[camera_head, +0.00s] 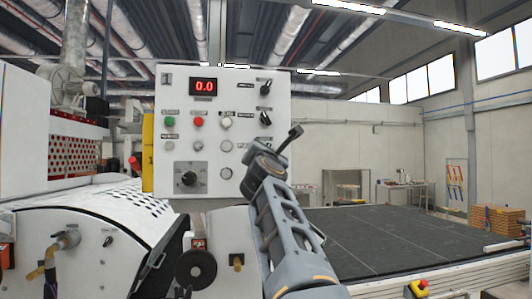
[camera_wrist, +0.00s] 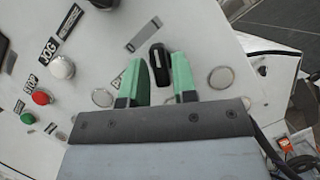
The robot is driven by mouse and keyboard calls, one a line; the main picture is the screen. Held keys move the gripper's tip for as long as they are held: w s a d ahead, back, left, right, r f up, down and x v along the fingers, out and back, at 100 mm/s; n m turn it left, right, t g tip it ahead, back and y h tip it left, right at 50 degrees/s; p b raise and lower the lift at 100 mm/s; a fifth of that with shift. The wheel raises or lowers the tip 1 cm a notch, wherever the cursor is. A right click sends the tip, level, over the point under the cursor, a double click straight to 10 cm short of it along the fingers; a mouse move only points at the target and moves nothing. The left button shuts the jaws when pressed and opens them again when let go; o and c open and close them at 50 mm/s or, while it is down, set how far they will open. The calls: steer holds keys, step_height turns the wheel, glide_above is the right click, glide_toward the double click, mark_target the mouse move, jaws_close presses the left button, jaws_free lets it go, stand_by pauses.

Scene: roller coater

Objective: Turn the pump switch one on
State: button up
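In the wrist view, my gripper (camera_wrist: 161,60) has its two green fingers apart, one on each side of a black switch knob (camera_wrist: 158,66). The knob stands in the gap, and gaps show beside it. The label strip (camera_wrist: 143,34) by this knob is not readable, so I cannot confirm which switch it is. In the head view, the white control panel (camera_head: 218,80) carries two black knobs at its right, an upper one (camera_head: 266,88) and a lower one (camera_head: 265,118). My arm's end is below them and hides part of the panel and my fingers.
The red display (camera_head: 204,86) reads 0.0. Green (camera_head: 170,121), red (camera_head: 198,122) and white (camera_head: 226,122) buttons sit left of the knobs. A large black dial (camera_head: 188,179) is lower left. The dark conveyor bed (camera_head: 390,239) lies to the right.

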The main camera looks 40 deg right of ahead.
steer(key=shift+o, duration=1.3)
steer(key=shift+s, duration=0.1)
steer(key=b+v, duration=0.6)
steer(key=v, duration=0.7)
steer(key=shift+s+a, duration=0.25)
steer(key=shift+f, duration=0.15)
